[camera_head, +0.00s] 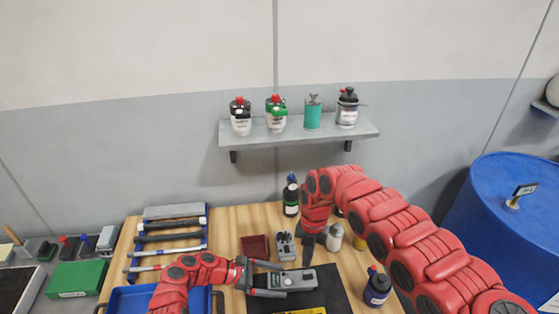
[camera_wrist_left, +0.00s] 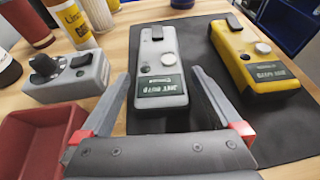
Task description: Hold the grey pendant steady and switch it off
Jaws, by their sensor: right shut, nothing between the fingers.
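The grey pendant (camera_head: 296,280) lies on the dark mat at the front of the bench. In the left wrist view the grey pendant (camera_wrist_left: 184,48) shows a black switch, a round silver button and a dark label. My left gripper (camera_head: 266,279) is open around its near end. In the left wrist view the fingers (camera_wrist_left: 158,80) stand on either side, with a visible gap at each. My right gripper (camera_head: 307,248) is shut and empty, pointing down behind the pendant, apart from it.
A yellow pendant (camera_wrist_left: 252,62) lies on the black mat (camera_wrist_left: 285,130) beside the grey one. A grey box with black knobs (camera_wrist_left: 70,82) and a red tray (camera_wrist_left: 32,130) stand to the left. Bottles stand behind, and a dark blue bottle (camera_head: 377,289) stands at right.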

